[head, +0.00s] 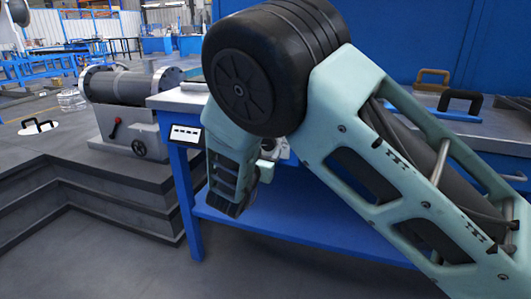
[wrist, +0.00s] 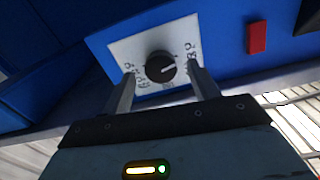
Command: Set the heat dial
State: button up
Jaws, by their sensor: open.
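The heat dial (wrist: 161,67) is a round black knob with a white pointer mark, set on a white marked plate (wrist: 126,48) on a blue panel. Its pointer mark lies toward the right in the wrist view. My gripper (wrist: 160,73) is open, with one finger to the left and one to the right of the dial in that view. I cannot tell whether either finger touches it. In the head view my arm covers the dial, and the fingertips are not clear.
A red button (wrist: 257,37) sits on the panel right of the dial. In the head view a blue workbench (head: 300,232) stands behind my arm. A grey flanged cylinder (head: 130,86) rests on a stand at left. Open floor (head: 110,265) shows at lower left.

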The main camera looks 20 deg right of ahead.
jog(key=shift+x, duration=1.2)
jog(key=c, duration=1)
jog(key=shift+o, duration=0.2)
jog(key=shift+m, duration=0.3)
jog(key=m+b, duration=0.2)
jog(key=m, duration=0.3)
jog(key=shift+a+f+b, duration=0.1)
jog(key=shift+f+b, duration=0.05)
jog(key=shift+b, duration=0.2)
jog(key=shift+a+m+b, duration=0.1)
jog(key=shift+m+b, duration=1.1)
jog(key=shift+m, duration=0.8)
